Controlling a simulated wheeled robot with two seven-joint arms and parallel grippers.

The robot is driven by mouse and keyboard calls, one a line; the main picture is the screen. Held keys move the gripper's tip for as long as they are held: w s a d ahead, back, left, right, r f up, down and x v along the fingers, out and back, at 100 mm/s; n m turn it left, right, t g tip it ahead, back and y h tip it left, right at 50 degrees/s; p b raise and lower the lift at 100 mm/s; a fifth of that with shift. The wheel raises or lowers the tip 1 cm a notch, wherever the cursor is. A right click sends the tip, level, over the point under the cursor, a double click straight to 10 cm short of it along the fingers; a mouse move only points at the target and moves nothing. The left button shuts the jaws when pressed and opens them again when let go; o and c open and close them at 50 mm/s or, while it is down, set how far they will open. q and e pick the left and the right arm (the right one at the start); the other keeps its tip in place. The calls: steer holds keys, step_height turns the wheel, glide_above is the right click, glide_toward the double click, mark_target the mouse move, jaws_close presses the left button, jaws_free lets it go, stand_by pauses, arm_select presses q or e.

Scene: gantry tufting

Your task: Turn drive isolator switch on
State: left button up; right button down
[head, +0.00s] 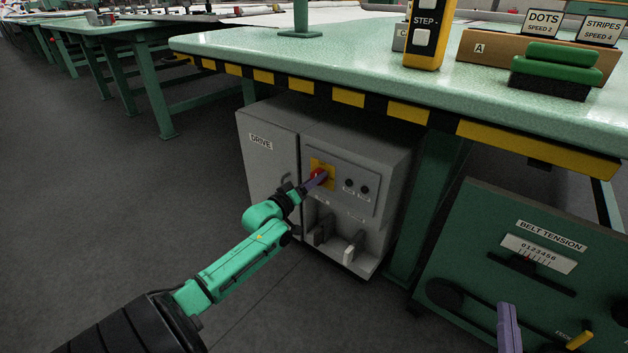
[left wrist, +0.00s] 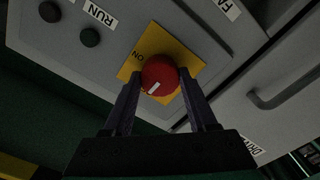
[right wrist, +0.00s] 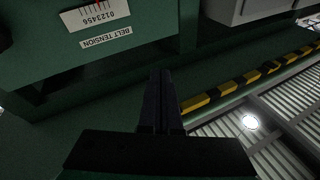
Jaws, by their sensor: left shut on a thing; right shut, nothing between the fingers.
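The red drive isolator switch (head: 317,173) sits on a yellow plate on the grey DRIVE cabinet (head: 262,180) under the table. In the left wrist view the red knob (left wrist: 160,74) carries a white mark, and an ON label (left wrist: 139,56) shows upside down beside it. My left gripper (head: 318,181) is shut on the knob, one finger on each side, and partly covers it in the head view. My right gripper (head: 508,325) is shut and empty in front of the green BELT TENSION panel; its closed fingers also show in the right wrist view (right wrist: 160,78).
Two dark round buttons (head: 357,187) sit right of the switch. The green table (head: 330,60) with a yellow and black edge overhangs the cabinet. The BELT TENSION panel (head: 540,265) stands at the right. Grey floor lies open at the left.

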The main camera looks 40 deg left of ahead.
steer(key=s+a+f+g+h+p, duration=0.1)
steer(key=s+f+g, duration=0.4)
steer(key=f, duration=0.5)
steer(key=s+f+g+h+p, duration=0.1)
steer(key=s+f+g, duration=0.1)
steer(key=s+f, duration=0.65)
arm_select(q)
steer(key=shift+m+p, duration=2.1)
steer(key=shift+m, duration=6.6)
arm_select(e)
steer(key=shift+w+r+g+y, duration=0.15)
steer(key=shift+w+r+g, duration=0.1)
steer(key=shift+r, duration=0.35)
steer(key=shift+w+r+g+y, duration=0.15)
steer(key=shift+w+r, duration=0.1)
steer(key=shift+r, duration=0.35)
steer(key=shift+w+r+g+y, duration=0.1)
steer(key=shift+w+r+g, duration=0.15)
steer(key=shift+r, duration=0.35)
steer(key=shift+a, duration=0.15)
arm_select(q)
steer(key=o, duration=1.4)
steer(key=shift+c, duration=0.2)
arm_select(e)
steer(key=shift+r, duration=0.1)
